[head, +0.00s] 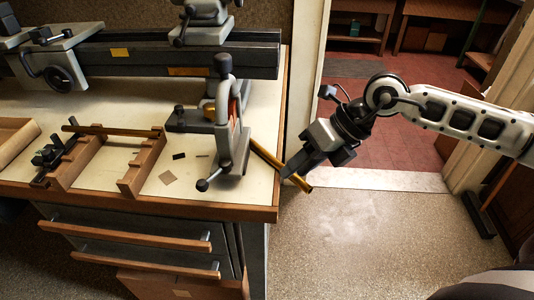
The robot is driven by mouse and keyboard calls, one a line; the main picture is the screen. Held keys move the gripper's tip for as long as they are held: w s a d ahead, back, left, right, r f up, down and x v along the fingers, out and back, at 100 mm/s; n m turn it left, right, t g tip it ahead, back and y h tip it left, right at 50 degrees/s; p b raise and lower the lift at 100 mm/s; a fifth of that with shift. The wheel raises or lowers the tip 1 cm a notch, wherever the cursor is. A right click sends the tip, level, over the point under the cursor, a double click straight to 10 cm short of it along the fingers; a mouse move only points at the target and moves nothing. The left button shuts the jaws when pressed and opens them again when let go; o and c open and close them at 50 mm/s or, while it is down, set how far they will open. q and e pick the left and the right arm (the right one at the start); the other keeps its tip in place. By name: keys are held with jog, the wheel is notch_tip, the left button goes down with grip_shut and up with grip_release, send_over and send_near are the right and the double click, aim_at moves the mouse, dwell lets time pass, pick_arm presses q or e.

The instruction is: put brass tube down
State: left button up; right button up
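A brass tube (268,156) slants down to the right across the bench's right edge. My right gripper (291,172) comes in from the right and is closed around the tube near its lower right end, beyond the bench edge. The tube's upper left end is over or against the benchtop beside the upright grey tool; I cannot tell whether it touches. Another brass rod (105,130) lies across a wooden rack (140,165) on the bench. My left gripper is not in view.
A grey clamp-like tool (232,140) stands near the bench's right edge, close to the tube. A lathe (180,57) runs along the back. Small flat pieces lie on the benchtop (215,188). Drawers (140,240) are below. Open floor and a doorway lie right.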

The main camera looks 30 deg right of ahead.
grip_shut()
jog(key=shift+r, duration=0.15)
jog(key=s+d, duration=0.4)
jog(key=d, duration=0.4)
jog(key=s+d, duration=0.4)
jog(key=d, duration=0.4)
jog(key=shift+d+r+b, duration=0.15)
jog(key=shift+b, duration=0.25)
